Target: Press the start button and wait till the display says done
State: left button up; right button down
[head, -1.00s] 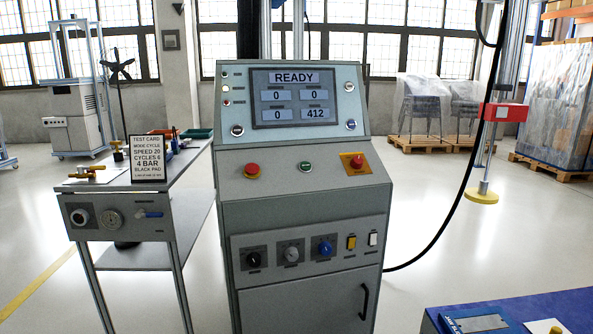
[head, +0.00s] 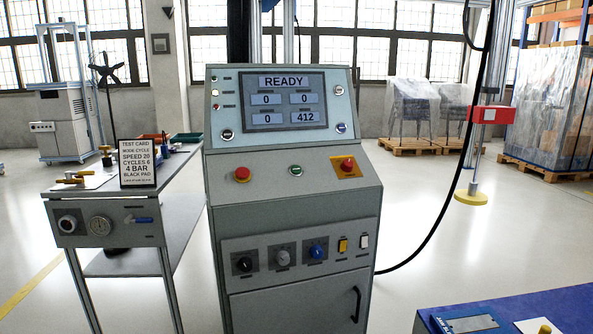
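A grey control console (head: 290,215) stands in the middle of the head view. Its display (head: 288,100) reads READY, with 0, 0, 0 and 412 in the boxes below. A small green button (head: 296,171) sits on the sloping panel between a red mushroom button (head: 242,174) and a red button on a yellow plate (head: 347,166). I cannot read the button labels, so which one is start is not certain. A black (head: 244,264), a grey (head: 281,257) and a blue knob (head: 317,252) are on the front. Neither gripper is in view.
A side table (head: 108,222) at left holds a test card (head: 137,164) reading SPEED 20, CYCLES 6, 4 BAR, BLACK PAD. A blue surface (head: 500,314) is at lower right. A black cable (head: 440,210) hangs right of the console. Wrapped chairs (head: 413,108) stand on pallets behind.

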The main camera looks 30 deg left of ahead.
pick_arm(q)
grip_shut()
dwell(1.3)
